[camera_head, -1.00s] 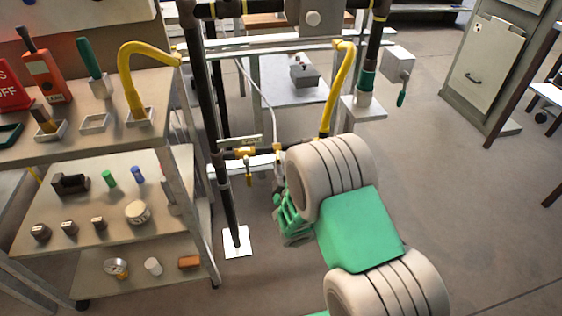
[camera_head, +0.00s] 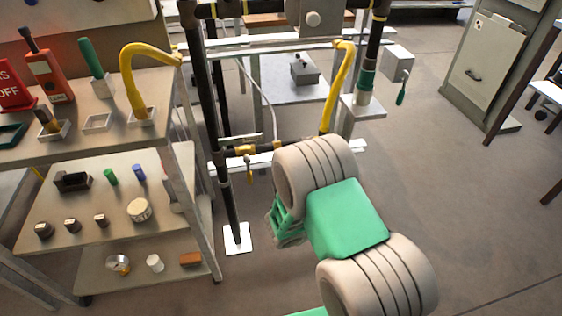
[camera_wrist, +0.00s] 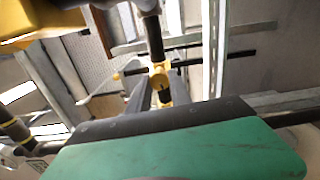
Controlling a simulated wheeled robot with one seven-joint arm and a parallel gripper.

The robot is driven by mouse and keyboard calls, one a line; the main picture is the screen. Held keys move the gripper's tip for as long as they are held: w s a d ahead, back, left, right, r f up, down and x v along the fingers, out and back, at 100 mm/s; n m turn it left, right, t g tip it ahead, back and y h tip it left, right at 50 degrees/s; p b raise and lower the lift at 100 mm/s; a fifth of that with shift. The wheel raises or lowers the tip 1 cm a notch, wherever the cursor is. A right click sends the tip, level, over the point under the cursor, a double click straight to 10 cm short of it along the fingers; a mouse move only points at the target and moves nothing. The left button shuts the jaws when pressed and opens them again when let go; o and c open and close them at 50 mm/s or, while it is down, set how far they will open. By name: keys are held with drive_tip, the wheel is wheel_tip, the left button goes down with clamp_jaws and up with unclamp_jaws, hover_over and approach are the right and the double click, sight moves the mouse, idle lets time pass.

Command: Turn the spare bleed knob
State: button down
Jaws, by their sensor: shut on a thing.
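In the wrist view, a brass fitting (camera_wrist: 159,68) sits on the dark pipework, with a small brass knob, apparently the spare bleed knob (camera_wrist: 163,98), below it. My gripper (camera_wrist: 160,92) has its two dark fingers on either side of this knob and is shut on it. In the head view, my green gripper body (camera_head: 287,218) is low beside the pipe frame; its fingertips and the knob are hidden behind my arm. Another brass valve (camera_head: 245,151) with a hanging yellow handle (camera_head: 249,169) shows to the left on the horizontal pipe.
A shelf cart (camera_head: 110,222) with tools and small parts stands at the left. A yellow hose (camera_head: 335,90) runs down to the pipework. A dark upright pipe (camera_head: 231,210) stands on a white foot plate (camera_head: 238,239).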

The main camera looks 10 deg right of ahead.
drive_tip(key=c, duration=1.2)
unclamp_jaws()
drive_tip(key=shift+o, duration=0.2)
drive_tip(key=s+b, duration=0.3)
drive_tip(key=s, duration=0.4)
drive_tip(key=shift+s, duration=0.4)
drive_tip(key=shift+d, duration=0.1)
